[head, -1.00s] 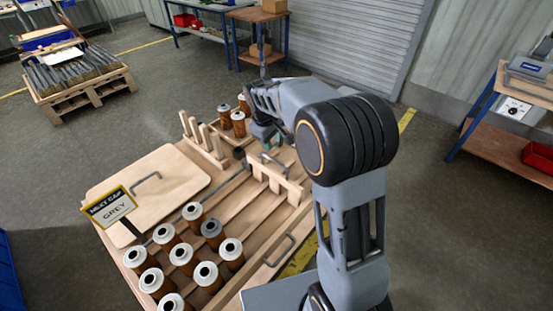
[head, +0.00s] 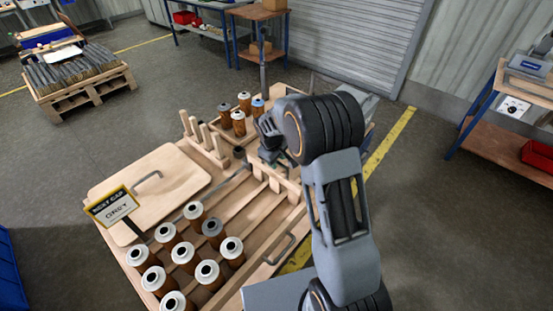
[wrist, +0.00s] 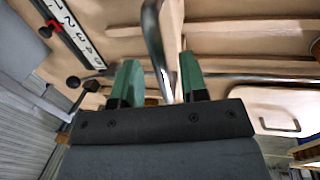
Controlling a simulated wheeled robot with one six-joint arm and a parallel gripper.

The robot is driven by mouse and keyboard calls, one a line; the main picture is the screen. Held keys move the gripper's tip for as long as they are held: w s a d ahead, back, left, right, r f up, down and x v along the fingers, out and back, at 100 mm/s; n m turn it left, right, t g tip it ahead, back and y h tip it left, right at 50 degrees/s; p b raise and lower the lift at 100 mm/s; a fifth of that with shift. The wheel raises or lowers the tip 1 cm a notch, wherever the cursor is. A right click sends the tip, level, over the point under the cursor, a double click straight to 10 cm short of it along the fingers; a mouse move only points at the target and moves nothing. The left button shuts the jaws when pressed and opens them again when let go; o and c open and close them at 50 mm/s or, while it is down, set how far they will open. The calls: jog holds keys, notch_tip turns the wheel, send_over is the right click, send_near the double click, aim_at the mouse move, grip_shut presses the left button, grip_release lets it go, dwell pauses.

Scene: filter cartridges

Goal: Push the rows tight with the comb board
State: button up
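The wooden comb board (head: 272,178) stands with its teeth down across the grooved wooden tray (head: 225,203), toward its far end. My gripper (head: 270,153) is over the board in the head view and hides its handle. In the wrist view my gripper's green fingers (wrist: 158,83) are apart, on either side of a metal bar handle (wrist: 153,45). Gaps show between the bar and both fingers. Several brown cartridges (head: 232,252) stand in rows at the tray's near end, mostly white-capped, one grey-capped (head: 213,227). The floor of the rows between board and cartridges looks bare.
A wooden lid with a handle (head: 165,180) lies left of the rows, beside a small sign (head: 112,206). Wooden pegs (head: 203,135) stand behind it. More cartridges stand in a far box, one blue-capped (head: 257,107). A metal rod (wrist: 235,77) crosses the wrist view.

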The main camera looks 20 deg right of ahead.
jog(key=shift+c, duration=0.5)
grip_shut()
